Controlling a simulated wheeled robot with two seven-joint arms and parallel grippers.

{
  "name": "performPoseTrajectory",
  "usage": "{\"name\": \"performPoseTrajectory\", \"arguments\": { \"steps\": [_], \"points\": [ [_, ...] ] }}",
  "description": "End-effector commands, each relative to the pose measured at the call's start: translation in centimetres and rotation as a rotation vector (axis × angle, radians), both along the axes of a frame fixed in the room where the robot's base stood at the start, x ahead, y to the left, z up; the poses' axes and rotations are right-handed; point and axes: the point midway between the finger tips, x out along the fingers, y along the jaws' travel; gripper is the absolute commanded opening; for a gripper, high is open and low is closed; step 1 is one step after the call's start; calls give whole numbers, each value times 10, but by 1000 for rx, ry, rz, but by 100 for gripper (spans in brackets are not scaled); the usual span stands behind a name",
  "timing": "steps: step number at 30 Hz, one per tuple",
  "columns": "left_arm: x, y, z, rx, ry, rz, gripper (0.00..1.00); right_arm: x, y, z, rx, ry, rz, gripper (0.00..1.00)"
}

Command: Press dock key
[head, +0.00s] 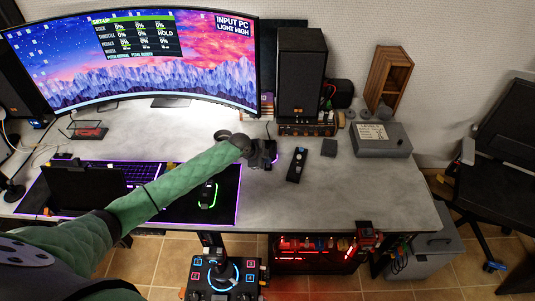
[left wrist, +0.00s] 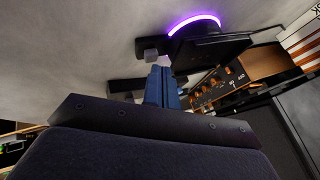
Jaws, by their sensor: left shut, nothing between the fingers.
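A small black device with a purple glowing rim (head: 273,157) stands on the grey desk, right of the keyboard mat; I take it for the dock. In the left wrist view its purple arc and dark body (left wrist: 210,45) show near the top. I cannot make out a separate key for certain. My left gripper (head: 262,153) reaches in from the left and is right beside the device, partly covering it in the head view. Its blue fingers (left wrist: 161,86) are together and empty, pointing toward the device; contact cannot be told. My right gripper is not in view.
A black remote-like object (head: 297,164) lies just right of the device. A speaker (head: 302,72) stands on an amplifier (head: 308,127) behind. A grey box (head: 381,139) sits further right. The monitor (head: 135,60) reads INPUT PC, LIGHT HIGH. The desk's front right is clear.

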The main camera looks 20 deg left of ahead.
Motion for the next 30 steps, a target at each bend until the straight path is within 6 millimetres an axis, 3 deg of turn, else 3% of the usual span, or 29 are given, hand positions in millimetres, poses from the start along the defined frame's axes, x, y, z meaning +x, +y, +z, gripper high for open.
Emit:
{"name": "performPoseTrajectory", "arguments": {
  "steps": [30],
  "points": [
    [0,0,-7,0,0,0,0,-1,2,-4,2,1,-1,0]
  ]
}}
